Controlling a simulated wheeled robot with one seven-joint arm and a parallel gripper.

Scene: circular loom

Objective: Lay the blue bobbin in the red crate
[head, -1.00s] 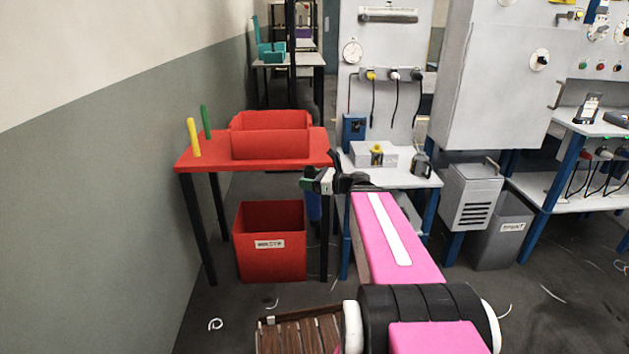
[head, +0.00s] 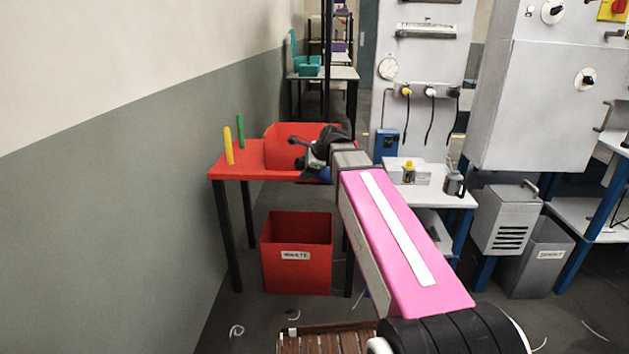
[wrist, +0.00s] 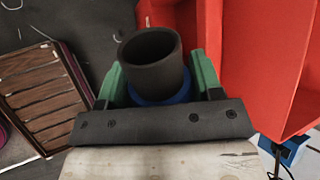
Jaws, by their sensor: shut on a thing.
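The blue bobbin (wrist: 160,80) shows in the wrist view as a dark hollow tube with a blue flange, between the green fingers of my gripper (wrist: 163,85). My gripper is shut on it. In the head view my gripper (head: 312,163) is in front of the right part of the red crate (head: 280,150), and only a small blue patch of the bobbin (head: 324,173) shows beneath it. The red crate stands on the red table and is partly hidden by my arm. Red walls fill the right of the wrist view, beside the bobbin; the bobbin is outside them.
A yellow peg (head: 228,146) and a green peg (head: 241,132) stand on the red table (head: 232,173) left of the crate. A red waste bin (head: 297,270) stands below. A slatted wooden box (head: 325,340) is on the floor. A grey wall is at left.

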